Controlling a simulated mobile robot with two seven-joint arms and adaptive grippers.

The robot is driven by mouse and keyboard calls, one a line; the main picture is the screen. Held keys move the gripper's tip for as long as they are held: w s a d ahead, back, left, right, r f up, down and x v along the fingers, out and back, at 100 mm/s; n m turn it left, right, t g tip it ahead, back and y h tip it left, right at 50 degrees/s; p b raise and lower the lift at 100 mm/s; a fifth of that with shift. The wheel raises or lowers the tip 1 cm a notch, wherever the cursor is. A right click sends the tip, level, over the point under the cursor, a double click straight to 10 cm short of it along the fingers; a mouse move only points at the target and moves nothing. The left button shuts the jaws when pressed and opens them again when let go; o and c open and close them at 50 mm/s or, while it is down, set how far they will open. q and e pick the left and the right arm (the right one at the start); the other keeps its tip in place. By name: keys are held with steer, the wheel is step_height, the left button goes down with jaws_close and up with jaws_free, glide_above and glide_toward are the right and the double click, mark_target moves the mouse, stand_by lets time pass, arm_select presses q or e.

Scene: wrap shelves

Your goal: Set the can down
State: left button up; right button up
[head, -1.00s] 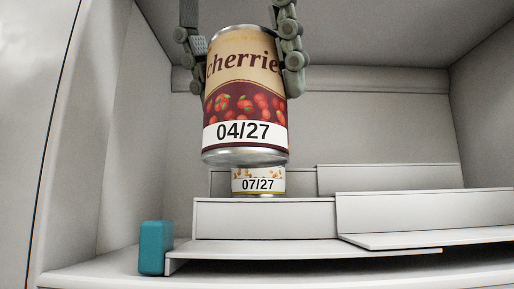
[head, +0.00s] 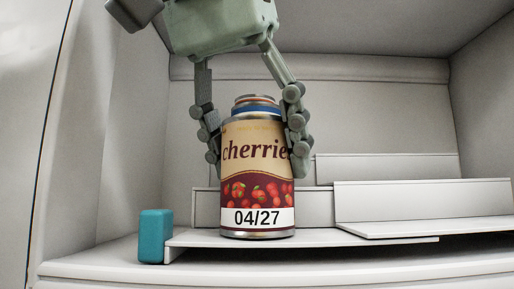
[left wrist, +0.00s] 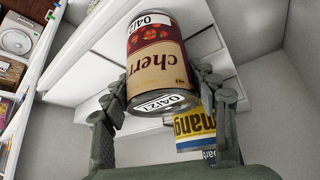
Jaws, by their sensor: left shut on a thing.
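The cherries can (head: 257,180), with a cream and dark red label marked 04/27, stands upright at the lowest front step of the white stepped shelf (head: 370,241). Its base appears to be at the step's surface; I cannot tell for sure whether it touches. My left gripper (head: 256,163) reaches down from above and is shut around the can's sides. The left wrist view also shows the cherries can (left wrist: 157,62) between the fingers. A yellow and blue mango can (left wrist: 194,132) is behind it; only a top shows in the head view (head: 257,104). My right gripper is out of view.
A teal block (head: 155,236) stands at the left end of the front step. Higher steps (head: 425,200) rise to the right and behind, and the right part of the shelf is empty. A cabinet wall (head: 130,150) closes the left side.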

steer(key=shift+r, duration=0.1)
arm_select(q)
steer(key=o, duration=1)
steer(key=shift+f, duration=0.1)
steer(key=o, duration=0.5)
steer(key=shift+c, duration=0.2)
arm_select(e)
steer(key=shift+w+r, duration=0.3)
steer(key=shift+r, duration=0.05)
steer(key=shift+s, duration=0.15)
